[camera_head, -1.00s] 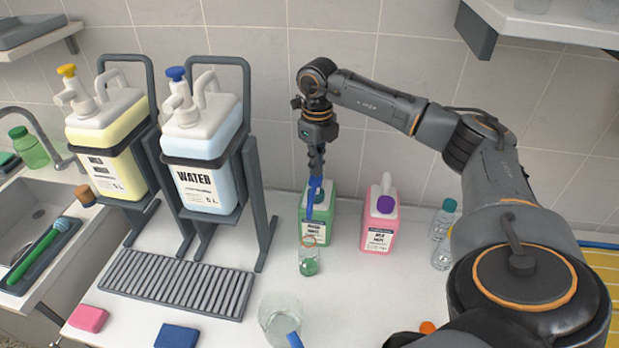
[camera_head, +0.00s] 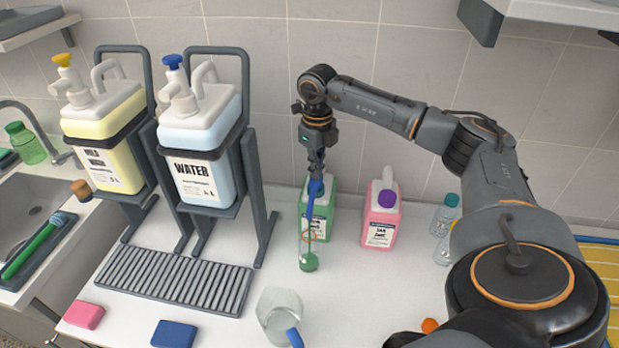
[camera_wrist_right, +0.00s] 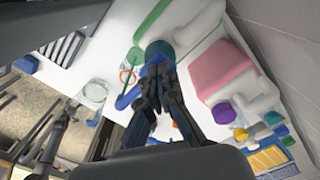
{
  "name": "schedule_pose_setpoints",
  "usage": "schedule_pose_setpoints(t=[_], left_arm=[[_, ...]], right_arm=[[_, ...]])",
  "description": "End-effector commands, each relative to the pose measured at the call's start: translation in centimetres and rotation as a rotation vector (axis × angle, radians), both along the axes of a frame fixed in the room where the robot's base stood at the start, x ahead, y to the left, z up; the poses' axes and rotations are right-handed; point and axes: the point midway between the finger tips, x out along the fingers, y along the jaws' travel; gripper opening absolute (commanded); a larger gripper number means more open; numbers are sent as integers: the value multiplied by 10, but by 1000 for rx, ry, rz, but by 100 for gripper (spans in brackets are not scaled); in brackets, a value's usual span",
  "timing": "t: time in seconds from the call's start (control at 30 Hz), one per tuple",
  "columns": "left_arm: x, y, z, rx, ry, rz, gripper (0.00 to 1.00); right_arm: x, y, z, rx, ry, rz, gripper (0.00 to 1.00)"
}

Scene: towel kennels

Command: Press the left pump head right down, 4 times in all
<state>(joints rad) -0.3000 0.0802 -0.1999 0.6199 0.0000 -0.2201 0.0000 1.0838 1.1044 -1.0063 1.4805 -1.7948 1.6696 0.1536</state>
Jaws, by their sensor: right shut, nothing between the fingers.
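A blue pump head (camera_head: 315,188) with a long downward spout tops the green bottle (camera_head: 323,227), left of the pink bottle (camera_head: 381,224). My right gripper (camera_head: 316,174) is shut with nothing between its fingers, its tips down at the blue head and seemingly touching it. In the wrist view, the right fingertips (camera_wrist_right: 157,76) hide part of the head, and the blue spout (camera_wrist_right: 129,97) shows beside them. A clear vessel with green liquid (camera_head: 309,262) stands under the spout. My left gripper is not in view.
Two large pump canisters, one with a yellow cap (camera_head: 103,125) and one marked WATER (camera_head: 203,135), hang in dark stands at the left. A ribbed drain grid (camera_head: 175,282), a glass beaker (camera_head: 279,317) and small clear bottles (camera_head: 444,222) stand around.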

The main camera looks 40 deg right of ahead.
Motion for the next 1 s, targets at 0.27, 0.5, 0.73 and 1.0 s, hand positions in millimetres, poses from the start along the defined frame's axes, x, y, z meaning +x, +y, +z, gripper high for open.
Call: schedule_pose_setpoints(t=[0.27, 0.5, 0.73, 1.0], left_arm=[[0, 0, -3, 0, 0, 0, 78], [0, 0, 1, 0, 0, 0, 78], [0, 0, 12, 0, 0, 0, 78], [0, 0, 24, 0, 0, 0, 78]], right_arm=[[-1, 1, -7, 0, 5, 1, 0], [-1, 1, -2, 0, 6, 2, 0], [-1, 1, 13, 0, 6, 2, 0], [-1, 1, 29, 0, 4, 1, 0]])
